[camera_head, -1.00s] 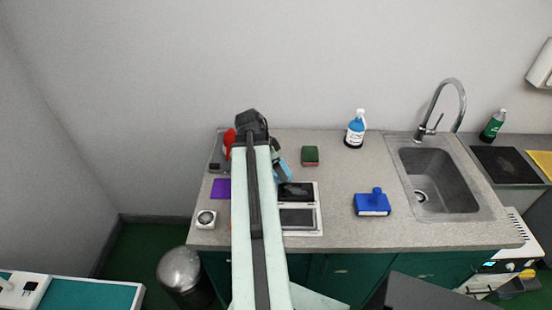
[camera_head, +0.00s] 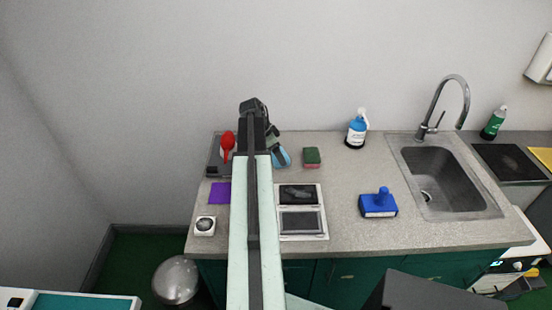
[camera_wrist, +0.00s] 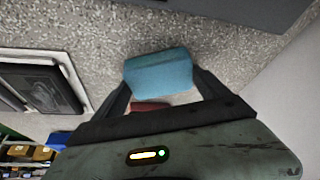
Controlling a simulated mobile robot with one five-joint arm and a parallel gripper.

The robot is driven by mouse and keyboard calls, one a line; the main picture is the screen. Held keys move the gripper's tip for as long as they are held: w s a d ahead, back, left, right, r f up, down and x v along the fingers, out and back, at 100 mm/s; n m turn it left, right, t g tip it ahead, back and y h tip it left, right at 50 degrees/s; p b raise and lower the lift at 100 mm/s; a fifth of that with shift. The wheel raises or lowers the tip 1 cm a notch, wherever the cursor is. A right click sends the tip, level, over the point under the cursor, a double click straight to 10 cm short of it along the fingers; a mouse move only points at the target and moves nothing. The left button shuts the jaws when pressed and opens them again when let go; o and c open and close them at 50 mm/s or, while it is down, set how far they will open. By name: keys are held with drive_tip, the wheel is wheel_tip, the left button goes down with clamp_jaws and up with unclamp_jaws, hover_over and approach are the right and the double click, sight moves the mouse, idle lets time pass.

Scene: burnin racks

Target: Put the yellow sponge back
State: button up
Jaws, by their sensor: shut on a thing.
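My gripper (camera_wrist: 162,82) is shut on a light blue, sponge-like block (camera_wrist: 160,70), which sits between its two fingers in the wrist view. In the head view the block (camera_head: 281,158) shows just right of my arm's end, near the back of the counter; I cannot tell whether it touches the counter. I see no clearly yellow sponge. A flat yellow thing (camera_head: 543,156) lies at the far right edge. A green and red sponge (camera_head: 311,157) lies on the counter right of the held block. A small red patch shows below the block in the wrist view.
The grey counter (camera_head: 345,224) bears a white two-panel device (camera_head: 302,237), a blue-handled block (camera_head: 379,203), a spray bottle (camera_head: 356,130), a purple square (camera_head: 219,192), a red thing (camera_head: 227,145) and a white dial device (camera_head: 205,226). A sink (camera_head: 443,178) is at right.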

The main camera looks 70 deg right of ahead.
drive_tip(key=shift+r, duration=0.1)
drive_tip(key=o, duration=1)
drive_tip(key=shift+s, duration=0.1)
drive_tip(key=shift+o, duration=0.2)
drive_tip(key=shift+r+p, duration=0.25)
drive_tip(key=shift+p, duration=0.2)
drive_tip(key=p+v, duration=1)
drive_tip(key=v, duration=0.1)
drive_tip(key=shift+r+p, duration=0.25)
drive_tip(key=shift+p, duration=0.05)
drive_tip(key=shift+a, duration=0.1)
